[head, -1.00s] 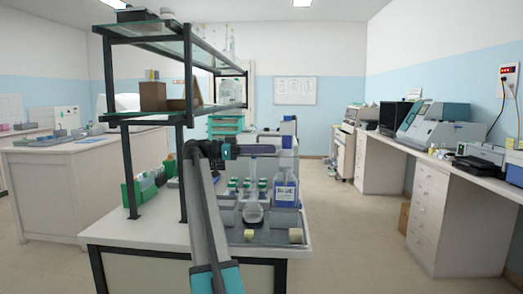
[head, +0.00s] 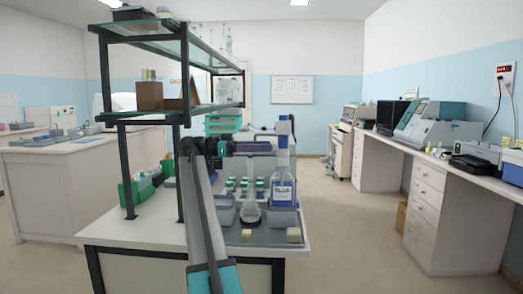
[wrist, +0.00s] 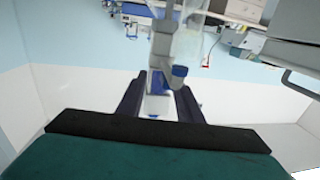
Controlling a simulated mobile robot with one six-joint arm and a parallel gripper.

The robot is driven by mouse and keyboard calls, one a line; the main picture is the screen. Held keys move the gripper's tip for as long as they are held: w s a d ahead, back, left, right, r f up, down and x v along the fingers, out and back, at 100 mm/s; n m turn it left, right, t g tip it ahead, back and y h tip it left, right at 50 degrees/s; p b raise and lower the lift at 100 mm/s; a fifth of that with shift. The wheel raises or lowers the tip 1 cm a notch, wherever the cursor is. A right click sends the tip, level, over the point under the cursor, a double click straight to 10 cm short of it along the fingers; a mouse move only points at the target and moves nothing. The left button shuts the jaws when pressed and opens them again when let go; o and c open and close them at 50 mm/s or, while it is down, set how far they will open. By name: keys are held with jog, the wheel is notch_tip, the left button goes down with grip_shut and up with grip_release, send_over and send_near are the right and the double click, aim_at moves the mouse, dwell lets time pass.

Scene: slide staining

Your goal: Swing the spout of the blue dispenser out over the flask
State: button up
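The blue dispenser (head: 283,190) is a bottle with a blue and white label and a tall pump head (head: 283,130), standing at the right of the bench tray. The clear long-necked flask (head: 251,212) stands just left of it. My gripper (head: 268,149) reaches in from the left, level with the pump head, above the flask. In the wrist view the two dark fingers (wrist: 158,100) are apart, with the grey-white and blue dispenser head (wrist: 170,62) ahead and partly between them. Whether they touch it cannot be told. The spout is not clearly distinguishable.
The grey tray (head: 265,237) holds several green-capped bottles (head: 243,185) behind the flask and small pale blocks (head: 293,235) in front. A black-framed shelf (head: 180,120) rises at the left, close to my arm. The aisle on the right is clear.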

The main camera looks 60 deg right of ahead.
jog(key=shift+r, duration=0.95)
jog(key=shift+s+a+r, duration=0.25)
jog(key=shift+a+r, duration=0.05)
jog(key=shift+a, duration=0.05)
jog(key=s+a+r+p, duration=0.1)
jog(key=s+a, duration=0.8)
jog(key=a, duration=0.2)
jog(key=shift+s+a+r+p, duration=0.2)
jog(key=shift+s+a+p, duration=0.1)
jog(key=shift+a, duration=0.05)
